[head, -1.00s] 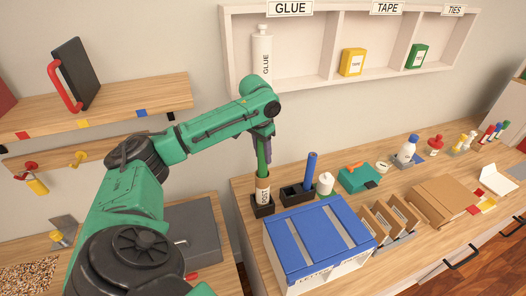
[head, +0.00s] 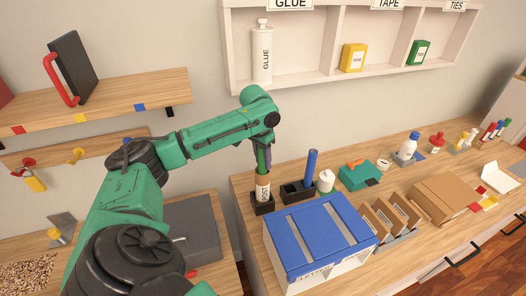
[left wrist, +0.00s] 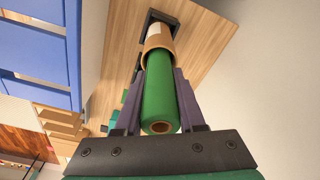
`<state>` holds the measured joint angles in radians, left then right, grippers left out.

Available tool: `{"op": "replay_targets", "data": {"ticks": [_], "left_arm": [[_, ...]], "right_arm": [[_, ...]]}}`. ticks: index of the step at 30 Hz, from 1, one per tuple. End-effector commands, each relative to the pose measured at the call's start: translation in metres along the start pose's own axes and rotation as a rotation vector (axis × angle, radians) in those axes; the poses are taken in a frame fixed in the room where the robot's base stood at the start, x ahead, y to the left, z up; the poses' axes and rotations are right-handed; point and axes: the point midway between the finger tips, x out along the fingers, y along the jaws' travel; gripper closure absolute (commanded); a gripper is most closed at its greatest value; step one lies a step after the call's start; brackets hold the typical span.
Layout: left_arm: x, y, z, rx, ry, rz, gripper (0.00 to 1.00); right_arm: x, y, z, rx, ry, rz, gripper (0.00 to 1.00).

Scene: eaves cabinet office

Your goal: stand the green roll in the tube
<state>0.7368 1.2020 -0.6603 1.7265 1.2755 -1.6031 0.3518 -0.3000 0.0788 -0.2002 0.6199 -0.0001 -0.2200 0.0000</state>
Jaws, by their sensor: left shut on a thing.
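The green roll (head: 264,162) is upright in my left gripper (head: 265,155), whose purple fingers are shut on its upper part. Its lower end is inside the mouth of the brown tube with a white POST label (head: 263,188). The tube stands in a black holder (head: 262,206) on the counter. In the left wrist view the green roll (left wrist: 160,98) runs between the fingers (left wrist: 158,80) into the tube's rim (left wrist: 157,38). The roll's lower end is hidden in the tube. My right gripper is not in view.
A black stand with a blue roll (head: 311,168) is just right of the tube, then a white bottle (head: 326,181). A blue-topped letter rack (head: 318,238) stands in front. A wall shelf (head: 345,75) hangs behind. The counter's left front edge is near the tube.

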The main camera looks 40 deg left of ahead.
Motion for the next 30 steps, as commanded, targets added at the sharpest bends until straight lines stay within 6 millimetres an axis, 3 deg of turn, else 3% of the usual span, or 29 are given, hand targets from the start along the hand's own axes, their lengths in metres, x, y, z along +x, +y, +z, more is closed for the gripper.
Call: {"op": "replay_targets", "data": {"ticks": [11,12,14,15,21,24,30], "left_arm": [[0.016,0.000,0.002,0.000,0.000,-0.001,1.00],[0.016,0.000,0.002,0.000,0.001,-0.001,0.54],[0.015,0.000,0.002,0.000,0.000,-0.001,0.31],[0.015,0.000,0.002,0.000,0.000,-0.001,0.27],[0.015,0.000,0.002,0.000,0.000,0.000,0.27],[0.015,0.000,0.002,0.000,0.000,0.000,0.02],[0.015,0.000,0.002,0.000,0.000,0.000,0.02]], "right_arm": [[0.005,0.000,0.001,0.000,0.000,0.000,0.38],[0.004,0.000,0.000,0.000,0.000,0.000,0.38],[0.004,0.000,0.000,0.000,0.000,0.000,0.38],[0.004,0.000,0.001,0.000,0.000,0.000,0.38],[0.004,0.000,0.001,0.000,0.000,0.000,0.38],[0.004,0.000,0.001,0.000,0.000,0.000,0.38],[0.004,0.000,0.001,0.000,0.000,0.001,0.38]]}}
